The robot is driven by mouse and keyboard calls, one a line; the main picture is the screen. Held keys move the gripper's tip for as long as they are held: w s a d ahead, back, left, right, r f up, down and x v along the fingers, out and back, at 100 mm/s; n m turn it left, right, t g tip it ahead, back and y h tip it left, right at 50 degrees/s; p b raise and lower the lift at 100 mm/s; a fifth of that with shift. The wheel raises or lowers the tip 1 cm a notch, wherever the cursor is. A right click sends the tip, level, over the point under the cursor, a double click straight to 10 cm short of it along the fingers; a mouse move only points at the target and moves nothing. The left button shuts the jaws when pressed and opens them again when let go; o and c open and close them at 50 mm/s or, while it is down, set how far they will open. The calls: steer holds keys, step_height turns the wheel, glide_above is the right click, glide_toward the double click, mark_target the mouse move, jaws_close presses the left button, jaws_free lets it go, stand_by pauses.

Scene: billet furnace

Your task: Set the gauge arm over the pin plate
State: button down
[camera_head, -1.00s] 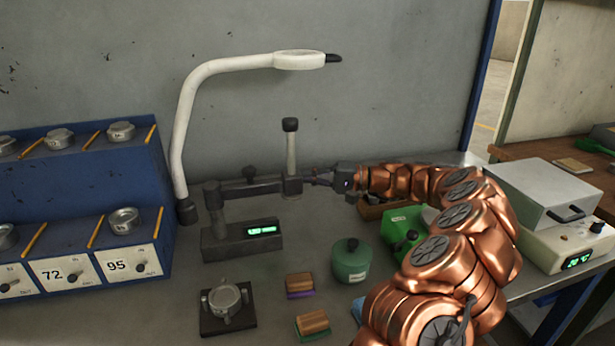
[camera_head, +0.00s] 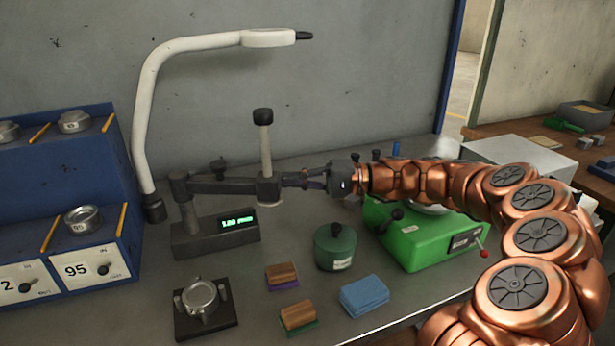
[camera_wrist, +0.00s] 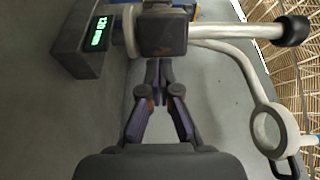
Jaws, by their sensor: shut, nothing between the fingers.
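The gauge (camera_head: 191,240) is a dark block with a lit green readout, standing on the bench. Its dark gauge arm (camera_head: 225,187) reaches right from a short post and carries an upright pale rod with a black knob (camera_head: 263,115). The pin plate (camera_head: 222,322) is a dark square plate in front of the gauge, with a silver ring part and pins on it. The arm's end is to the right of and behind the plate. My gripper (camera_head: 287,180) is shut and empty at the arm's end; contact is unclear. In the wrist view, its fingertips (camera_wrist: 158,65) meet just short of a dark block (camera_wrist: 163,32).
A white lamp (camera_head: 147,110) arches behind the gauge. A blue rack (camera_head: 80,180) stands left. A green pot (camera_head: 335,250), wood-backed brushes (camera_head: 298,315), a blue sponge (camera_head: 364,296) and a green device (camera_head: 425,235) occupy the bench to the right.

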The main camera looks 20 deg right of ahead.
steer(key=shift+s+a, duration=0.15)
steer(key=shift+a, duration=0.05)
steer(key=v, duration=1.2)
steer(key=shift+d, duration=0.25)
steer(key=shift+w, duration=0.2)
steer(key=w+a+r+n+g+p, duration=0.1)
steer(key=w+r+g+p, duration=0.1)
steer(key=w, duration=0.4)
steer(key=shift+a+r+n+g+y+p, duration=0.2)
steer(key=shift+r+n+g+y+p, duration=0.15)
steer(key=shift+p, duration=0.2)
steer(key=shift+w+a+f, duration=0.1)
steer(key=shift+a, duration=0.05)
